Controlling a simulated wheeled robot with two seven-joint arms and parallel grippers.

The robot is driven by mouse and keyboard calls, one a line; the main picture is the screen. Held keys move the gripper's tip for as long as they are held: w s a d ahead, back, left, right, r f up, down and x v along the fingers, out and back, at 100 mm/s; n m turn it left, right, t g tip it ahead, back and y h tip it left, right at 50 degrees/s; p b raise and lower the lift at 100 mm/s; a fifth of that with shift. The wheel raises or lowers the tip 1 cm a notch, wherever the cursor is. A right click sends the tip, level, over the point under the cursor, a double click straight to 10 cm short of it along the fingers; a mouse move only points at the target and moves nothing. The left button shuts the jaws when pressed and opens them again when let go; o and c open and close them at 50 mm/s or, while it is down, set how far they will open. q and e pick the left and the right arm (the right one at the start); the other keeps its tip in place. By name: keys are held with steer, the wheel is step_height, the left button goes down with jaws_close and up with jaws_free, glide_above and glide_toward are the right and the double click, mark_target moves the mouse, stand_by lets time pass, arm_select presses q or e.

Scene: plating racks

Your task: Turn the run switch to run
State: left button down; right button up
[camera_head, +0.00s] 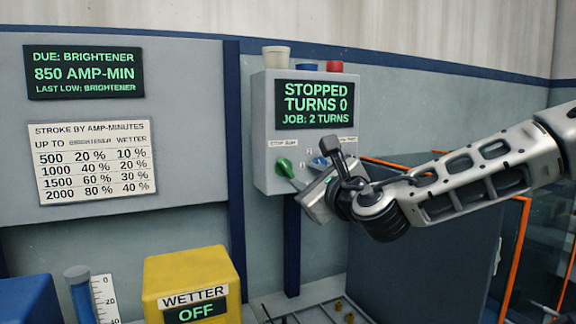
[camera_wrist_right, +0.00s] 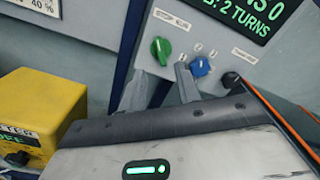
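The run switch is a green knob (camera_head: 284,168) under a "STOP RUN" label on the grey control box (camera_head: 262,125). Its pointer slants down to the right in the head view. The knob also shows in the right wrist view (camera_wrist_right: 160,50), above and between the fingers. The box's screen (camera_head: 314,104) reads "STOPPED, TURNS 0, JOB: 2 TURNS". My right gripper (camera_wrist_right: 158,85) is open and empty, its two fingers apart, close in front of the box and just below the knobs. Contact with the green knob cannot be told. My left gripper is out of view.
A blue knob (camera_wrist_right: 199,66) sits right of the green one, and a dark knob (camera_wrist_right: 230,79) beyond it. A yellow wetter box (camera_head: 190,272) reading "OFF" stands below left. Orange rails (camera_head: 518,245) are at the right.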

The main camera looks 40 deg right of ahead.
mark_target(287, 168)
steer(key=p+x, duration=0.1)
steer(key=x, duration=0.8)
steer(key=shift+w, duration=0.25)
steer(key=shift+c, duration=0.3)
jaws_close()
